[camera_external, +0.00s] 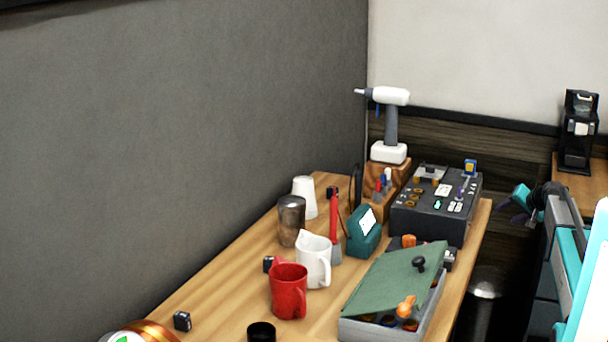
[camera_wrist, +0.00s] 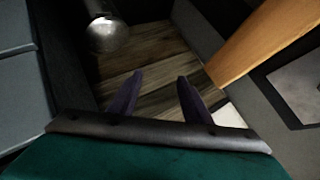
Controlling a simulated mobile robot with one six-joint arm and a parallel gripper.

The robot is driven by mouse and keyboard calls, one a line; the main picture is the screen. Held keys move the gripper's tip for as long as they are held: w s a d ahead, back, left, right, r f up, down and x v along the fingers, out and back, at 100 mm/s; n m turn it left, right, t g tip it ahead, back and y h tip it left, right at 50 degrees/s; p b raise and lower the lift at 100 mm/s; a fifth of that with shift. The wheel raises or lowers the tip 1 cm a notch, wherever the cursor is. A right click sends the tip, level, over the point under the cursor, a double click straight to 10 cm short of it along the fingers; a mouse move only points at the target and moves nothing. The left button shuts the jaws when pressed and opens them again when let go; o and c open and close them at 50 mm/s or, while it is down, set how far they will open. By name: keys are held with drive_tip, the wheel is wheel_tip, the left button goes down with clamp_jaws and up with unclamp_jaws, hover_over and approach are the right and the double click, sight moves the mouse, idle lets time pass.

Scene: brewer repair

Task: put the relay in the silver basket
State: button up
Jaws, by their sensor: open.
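No part is plainly marked as the relay. Small black blocks lie on the wooden table: one at the front left (camera_external: 182,321), one beside the red mug (camera_external: 268,264); I cannot tell whether either is the relay. A small blue and yellow part (camera_external: 470,167) sits on the dark panel box. A silver cylindrical container (camera_external: 485,290) stands on the floor right of the table, its lower part hidden; a silver round-topped thing (camera_wrist: 107,35) in the wrist view looks like it. My gripper (camera_external: 515,204) is right of the table; its fingers (camera_wrist: 158,80) are apart, nothing between them.
The table (camera_external: 225,290) also holds a red mug (camera_external: 289,291), a white pitcher (camera_external: 314,261), a metal tumbler (camera_external: 291,220), a grey box with a tilted green lid (camera_external: 395,280), the dark panel box (camera_external: 437,205) and a drill (camera_external: 390,125). A grey wall (camera_external: 150,150) bounds the left.

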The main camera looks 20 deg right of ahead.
drive_tip(key=s+a+f+n+g, duration=0.15)
drive_tip(key=a+f, duration=0.25)
drive_tip(key=f, duration=0.4)
drive_tip(key=s+a+f+g, duration=0.2)
drive_tip(key=s+a+f, duration=0.15)
drive_tip(key=f, duration=0.45)
drive_tip(key=s+a+f+n+g+y+p, duration=0.1)
drive_tip(key=s+a+f+n+g+p, duration=0.1)
drive_tip(key=s+a+f, duration=0.45)
drive_tip(key=s+a+f+n+g+y+p, duration=0.15)
drive_tip(key=s+a+f, duration=0.25)
drive_tip(key=a+f, duration=0.55)
drive_tip(key=s+a+f+n+g+p, duration=0.25)
drive_tip(key=s+a+g+p, duration=0.2)
drive_tip(key=s+a, duration=1.05)
drive_tip(key=s+a+n+g+p, duration=0.1)
drive_tip(key=s+a+g, duration=0.1)
drive_tip(key=s, duration=0.8)
drive_tip(key=s+a+n+g+h+p, duration=0.1)
drive_tip(key=s+a+n+g, duration=0.1)
drive_tip(key=s, duration=0.8)
drive_tip(key=shift+s+g, duration=0.3)
drive_tip(key=shift+g, duration=0.15)
